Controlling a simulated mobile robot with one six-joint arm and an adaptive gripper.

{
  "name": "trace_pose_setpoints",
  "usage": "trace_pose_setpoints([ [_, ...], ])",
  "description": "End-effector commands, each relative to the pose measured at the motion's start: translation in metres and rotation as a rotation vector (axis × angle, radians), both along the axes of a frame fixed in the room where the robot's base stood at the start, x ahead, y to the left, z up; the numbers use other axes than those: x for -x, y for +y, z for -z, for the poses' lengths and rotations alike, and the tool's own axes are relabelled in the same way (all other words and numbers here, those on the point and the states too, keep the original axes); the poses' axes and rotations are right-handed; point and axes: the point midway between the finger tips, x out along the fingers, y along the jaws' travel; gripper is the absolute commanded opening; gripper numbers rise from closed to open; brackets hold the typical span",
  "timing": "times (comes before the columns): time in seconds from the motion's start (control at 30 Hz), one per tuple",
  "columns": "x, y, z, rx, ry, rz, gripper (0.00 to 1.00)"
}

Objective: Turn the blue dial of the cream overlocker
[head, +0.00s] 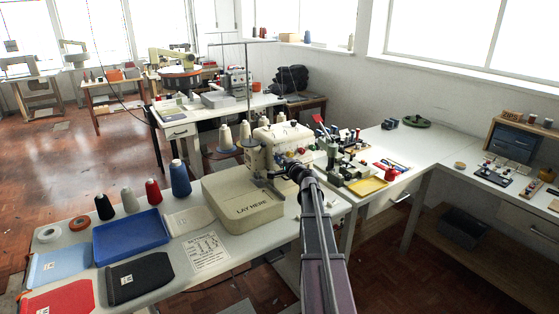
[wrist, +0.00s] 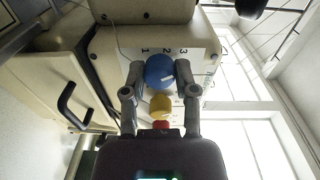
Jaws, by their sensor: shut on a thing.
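The cream overlocker (head: 265,145) stands on the white table, and its front panel fills the middle of the wrist view (wrist: 110,45). The blue dial (wrist: 159,72) sits on a white plate marked 1, 2 and 3, with a pale pointer mark on its face. My gripper (wrist: 159,76) has one finger on each side of the blue dial and is shut on it. A yellow dial (wrist: 160,105) and a red dial (wrist: 161,125) line up with it, nearer my palm. In the head view my gripper (head: 292,168) is at the machine's right side, and the blue dial is hidden there.
A cream "LAY HERE" plate (head: 243,200) extends in front of the machine. A blue tray (head: 130,237), fabric pieces and several thread cones (head: 180,178) lie to the left. A yellow tray (head: 367,186) and small tools crowd the table at right.

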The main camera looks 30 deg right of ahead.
Motion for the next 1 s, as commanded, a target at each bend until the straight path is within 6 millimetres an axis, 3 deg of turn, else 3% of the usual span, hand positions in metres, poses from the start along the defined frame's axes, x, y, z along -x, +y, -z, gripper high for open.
trace_pose_setpoints([
  [0.57, -0.0018, -0.0009, -0.0006, -0.058, -0.002, 0.001, 0.00],
  [0.6, -0.0018, -0.0009, -0.0006, -0.058, -0.002, 0.001, 0.41],
  [0.7, -0.0016, -0.0008, -0.0006, -0.057, -0.002, 0.001, 0.70],
  [1.0, -0.0006, -0.0003, -0.0002, -0.056, -0.001, 0.000, 0.72],
])
